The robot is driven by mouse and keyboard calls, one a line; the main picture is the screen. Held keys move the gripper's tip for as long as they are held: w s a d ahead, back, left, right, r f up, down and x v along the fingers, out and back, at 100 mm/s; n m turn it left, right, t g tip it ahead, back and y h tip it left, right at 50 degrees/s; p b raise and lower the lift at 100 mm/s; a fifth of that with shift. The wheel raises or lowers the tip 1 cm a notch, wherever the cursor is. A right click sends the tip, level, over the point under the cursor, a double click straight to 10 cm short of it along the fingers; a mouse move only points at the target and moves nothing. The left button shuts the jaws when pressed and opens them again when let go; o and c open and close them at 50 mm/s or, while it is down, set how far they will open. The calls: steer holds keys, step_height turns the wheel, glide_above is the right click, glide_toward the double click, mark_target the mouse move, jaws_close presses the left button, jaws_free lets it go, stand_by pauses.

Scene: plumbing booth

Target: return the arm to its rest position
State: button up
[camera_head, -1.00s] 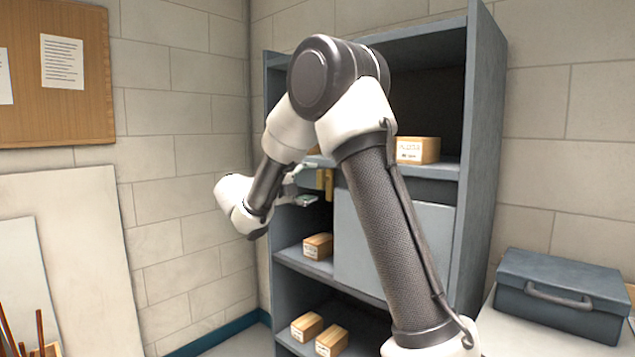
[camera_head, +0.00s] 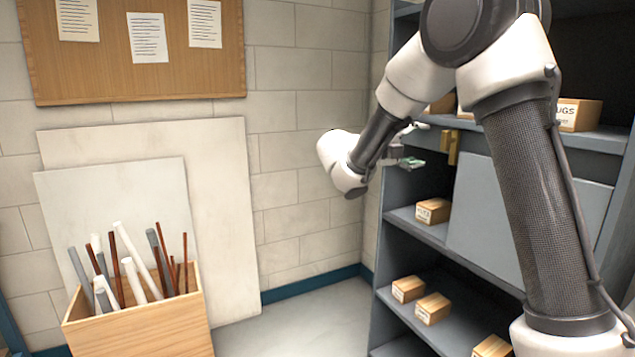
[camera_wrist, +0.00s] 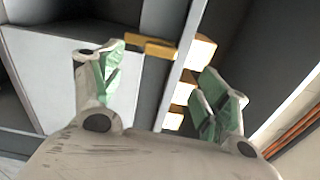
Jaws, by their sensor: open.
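My gripper (camera_head: 408,148) is in front of the grey shelf unit (camera_head: 398,222), at about the height of its middle shelves. In the wrist view my gripper (camera_wrist: 160,88) has its two green-padded fingers spread wide apart, with nothing held between them. My arm is raised and bent at the elbow, on the right side of the head view. A brass-coloured handle or latch (camera_head: 451,147) on the unit's grey door panel (camera_head: 480,205) is just right of the fingers in the head view. Whether the fingers are clear of it by much I cannot tell.
Small cardboard boxes stand on the shelves, one (camera_head: 433,211) below the gripper and one (camera_head: 578,114) at upper right. A wooden crate of pipes (camera_head: 140,335) and leaning boards (camera_head: 225,220) are at left. Floor (camera_head: 300,318) is clear between crate and shelves.

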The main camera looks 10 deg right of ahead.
steer(key=s+d+f+m+g+y, duration=0.25)
steer(key=s+f+m, duration=0.35)
steer(key=m, duration=0.3)
steer(key=s+d+f+m+g+y, duration=0.2)
steer(key=s+f+m+g+y, duration=0.15)
steer(key=s+f+m, duration=0.5)
steer(key=s+a+r+m+t+y, duration=0.2)
steer(key=s+m+y, duration=0.3)
steer(key=s+m, duration=0.6)
steer(key=s+a+r+m+t+y, duration=0.1)
steer(key=s+r+m+t+y, duration=0.1)
steer(key=s+m+y, duration=0.4)
steer(key=shift+s+a+r+m, duration=0.35)
steer(key=shift+s+m, duration=2.1)
steer(key=shift+s, duration=0.05)
